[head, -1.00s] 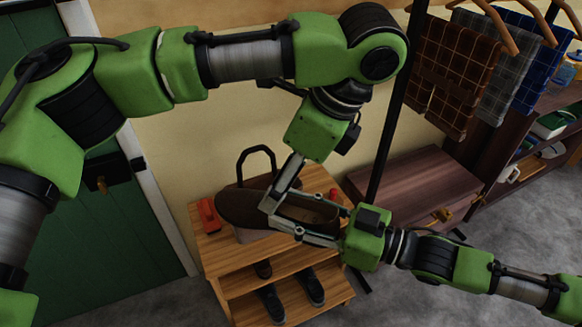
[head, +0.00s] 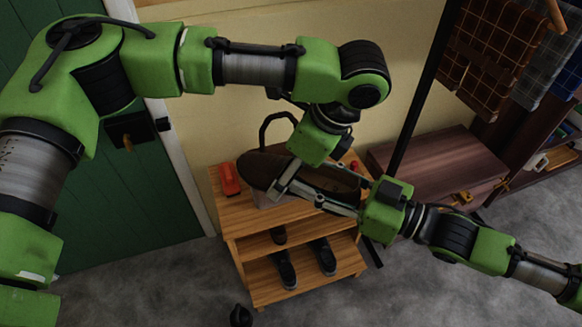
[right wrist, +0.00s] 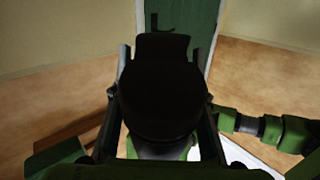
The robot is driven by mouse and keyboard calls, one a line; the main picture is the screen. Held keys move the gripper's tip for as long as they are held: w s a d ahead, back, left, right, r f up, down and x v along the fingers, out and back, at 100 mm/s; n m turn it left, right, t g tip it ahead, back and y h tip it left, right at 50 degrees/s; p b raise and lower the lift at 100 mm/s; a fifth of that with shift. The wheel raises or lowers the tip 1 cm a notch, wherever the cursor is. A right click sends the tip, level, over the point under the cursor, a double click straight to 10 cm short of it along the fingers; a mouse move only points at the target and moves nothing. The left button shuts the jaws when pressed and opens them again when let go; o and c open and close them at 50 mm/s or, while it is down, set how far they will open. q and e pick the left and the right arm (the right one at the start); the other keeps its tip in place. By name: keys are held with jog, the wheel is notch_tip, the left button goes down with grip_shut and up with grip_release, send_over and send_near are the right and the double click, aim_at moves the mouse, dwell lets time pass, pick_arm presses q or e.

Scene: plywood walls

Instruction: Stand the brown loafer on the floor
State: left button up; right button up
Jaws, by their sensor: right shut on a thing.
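The brown loafer (head: 265,168) is in the head view, held in the air in front of the rack's top board, lying roughly lengthwise across the picture. My right gripper (head: 318,200) comes from the right and is shut on it. The loafer (right wrist: 160,100) shows as a dark shape between the fingers in the right wrist view. My left gripper (head: 284,180) reaches down from above, its fingers at the loafer's middle. Whether they grip the loafer or only overlap it, I cannot tell. The grey floor (head: 190,285) shows in front of the rack.
A wooden shoe rack (head: 243,222) stands against the wall, with a red object (head: 230,178) and a bag with a black handle (head: 265,130) on top. Dark shoes (head: 325,256) sit lower down. A purple-brown chest (head: 430,160) is to the right. Floor at front left is mostly clear.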

pick_arm(q)
jog(key=c, duration=1)
jog(key=shift+o, duration=0.2)
pick_arm(e)
jog(key=o, duration=1.4)
jog(key=shift+d, duration=0.1)
